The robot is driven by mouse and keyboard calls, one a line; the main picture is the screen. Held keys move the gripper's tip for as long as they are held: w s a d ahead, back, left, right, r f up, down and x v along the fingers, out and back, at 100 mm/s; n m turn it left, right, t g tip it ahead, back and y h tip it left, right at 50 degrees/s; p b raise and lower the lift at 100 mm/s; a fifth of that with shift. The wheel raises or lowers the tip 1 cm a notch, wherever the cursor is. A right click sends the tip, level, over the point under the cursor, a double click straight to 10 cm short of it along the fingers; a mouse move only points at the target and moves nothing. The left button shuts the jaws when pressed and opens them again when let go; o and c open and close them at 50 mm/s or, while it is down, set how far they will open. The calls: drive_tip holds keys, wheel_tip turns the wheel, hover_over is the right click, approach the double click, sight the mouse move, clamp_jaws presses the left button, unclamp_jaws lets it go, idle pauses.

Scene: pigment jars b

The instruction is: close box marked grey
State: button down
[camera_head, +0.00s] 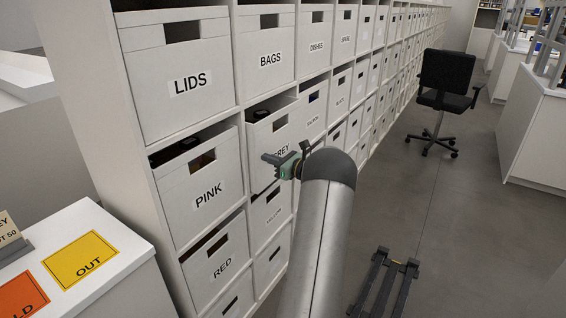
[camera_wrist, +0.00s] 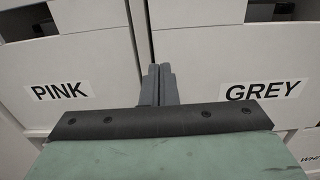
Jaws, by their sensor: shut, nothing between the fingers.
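The white box marked GREY (camera_head: 262,135) is in the second row of the shelf wall, right of the PINK box. Its open top and dark contents show, and it appears to stand out a little from the shelf. Part of its label is hidden behind my gripper (camera_head: 270,159) in the head view. In the wrist view the GREY front (camera_wrist: 235,60) is at the right, with its label in full. My gripper (camera_wrist: 159,72) is shut and empty, its fingertips close to the seam between the PINK and GREY fronts. I cannot tell whether they touch.
The PINK box (camera_head: 190,190) is directly left, with BAGS (camera_head: 265,40) above and other labelled boxes around. A white counter (camera_head: 120,245) stands at the lower left. A black chair (camera_head: 445,85) is on the right, with open floor (camera_head: 430,200) before it.

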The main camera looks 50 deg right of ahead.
drive_tip(key=shift+w+a, duration=0.1)
drive_tip(key=shift+w, duration=1)
drive_tip(key=w, duration=0.4)
drive_tip(key=shift+w+a, duration=0.25)
drive_tip(key=shift+w+r, duration=0.1)
drive_tip(key=shift+r, duration=0.05)
drive_tip(key=shift+a, duration=0.1)
drive_tip(key=b, duration=0.2)
approach(256, 154)
drive_tip(key=s, duration=0.3)
drive_tip(key=shift+d, duration=0.4)
drive_tip(key=shift+w+a, duration=0.1)
